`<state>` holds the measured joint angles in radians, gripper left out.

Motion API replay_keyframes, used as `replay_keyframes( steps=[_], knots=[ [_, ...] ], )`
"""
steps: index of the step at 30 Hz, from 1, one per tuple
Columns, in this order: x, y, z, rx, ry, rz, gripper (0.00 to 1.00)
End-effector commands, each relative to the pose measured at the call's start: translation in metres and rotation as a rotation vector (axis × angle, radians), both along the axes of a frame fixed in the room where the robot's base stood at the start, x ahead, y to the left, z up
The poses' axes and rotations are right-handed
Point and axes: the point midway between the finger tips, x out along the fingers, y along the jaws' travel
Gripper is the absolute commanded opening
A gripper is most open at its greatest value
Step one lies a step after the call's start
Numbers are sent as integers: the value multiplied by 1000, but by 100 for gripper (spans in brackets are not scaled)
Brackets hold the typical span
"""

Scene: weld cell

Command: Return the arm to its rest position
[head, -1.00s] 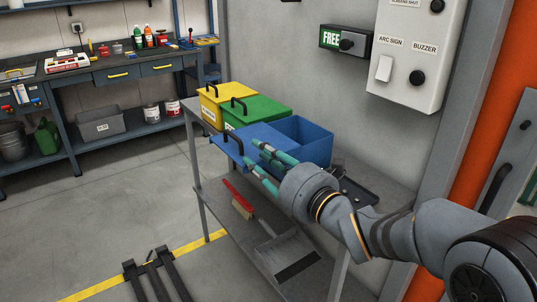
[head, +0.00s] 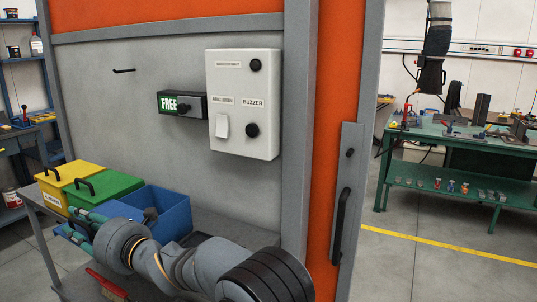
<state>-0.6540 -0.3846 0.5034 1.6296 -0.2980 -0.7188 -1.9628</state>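My arm (head: 185,265) reaches from the lower right toward the left, low over the grey bench with the bins. My gripper (head: 82,229) is at its far end, with teal fingers that stand apart from each other. It is beside the blue bin (head: 177,222) and in front of the green bin. I see nothing clearly held between the fingers. A blue lid (head: 62,231) shows only in part behind the fingers; whether they touch it I cannot tell. The blue bin is uncovered, and something dark shows inside it.
A yellow bin (head: 62,178) and a green bin (head: 110,188) are lidded. A control box (head: 243,105) and a FREE sign (head: 180,103) are on the wall above. A door handle (head: 341,225) is at the right. A green workbench (head: 455,145) stands beyond open floor.

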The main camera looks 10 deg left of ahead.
Motion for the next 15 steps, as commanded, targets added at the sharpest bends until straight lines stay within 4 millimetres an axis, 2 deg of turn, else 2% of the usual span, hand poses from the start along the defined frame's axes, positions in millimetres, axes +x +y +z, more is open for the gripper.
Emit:
replay_keyframes(
  steps=[5,15],
  knots=[
    [-1,7,2,-1,0,11,27],
    [-2,7,0,0,0,14,27]
  ],
)
